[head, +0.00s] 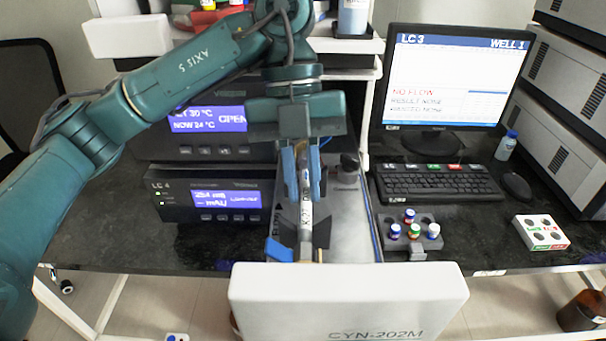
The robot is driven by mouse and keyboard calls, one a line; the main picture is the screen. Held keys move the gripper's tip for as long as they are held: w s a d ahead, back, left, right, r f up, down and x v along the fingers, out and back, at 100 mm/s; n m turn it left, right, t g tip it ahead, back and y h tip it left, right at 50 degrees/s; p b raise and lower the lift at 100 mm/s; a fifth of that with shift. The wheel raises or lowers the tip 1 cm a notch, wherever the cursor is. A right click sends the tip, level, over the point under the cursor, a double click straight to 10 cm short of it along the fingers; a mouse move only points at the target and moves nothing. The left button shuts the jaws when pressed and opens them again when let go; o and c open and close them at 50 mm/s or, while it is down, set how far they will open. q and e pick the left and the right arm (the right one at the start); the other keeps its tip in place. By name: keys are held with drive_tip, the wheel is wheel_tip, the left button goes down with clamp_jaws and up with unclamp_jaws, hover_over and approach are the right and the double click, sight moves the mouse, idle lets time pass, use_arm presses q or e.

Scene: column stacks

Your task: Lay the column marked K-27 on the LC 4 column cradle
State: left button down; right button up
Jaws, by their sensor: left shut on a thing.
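My left gripper (303,186) reaches down in the middle of the head view, its blue-padded fingers shut on a slim metal column. The column (306,216) has a pale label that appears to read K-27, and its length runs toward the front of the bench. A dark grey cradle (289,222) with an arrow mark and a blue part (278,250) lies under and beside the column, right of the LC 4 module (165,203). I cannot tell whether the column touches the cradle. The gripper hides the column's far end. My right gripper is not in view.
A white block (348,295) marked CYN-202M fills the front centre. An oven unit (160,150) reading OPEN stands behind. To the right are a vial rack (388,222), keyboard (437,184), monitor (445,75), mouse (516,187) and white tray (541,231). The bench between rack and tray is clear.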

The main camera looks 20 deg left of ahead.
use_arm(q)
drive_tip(key=c, duration=1.3)
unclamp_jaws()
drive_tip(key=shift+c, duration=0.2)
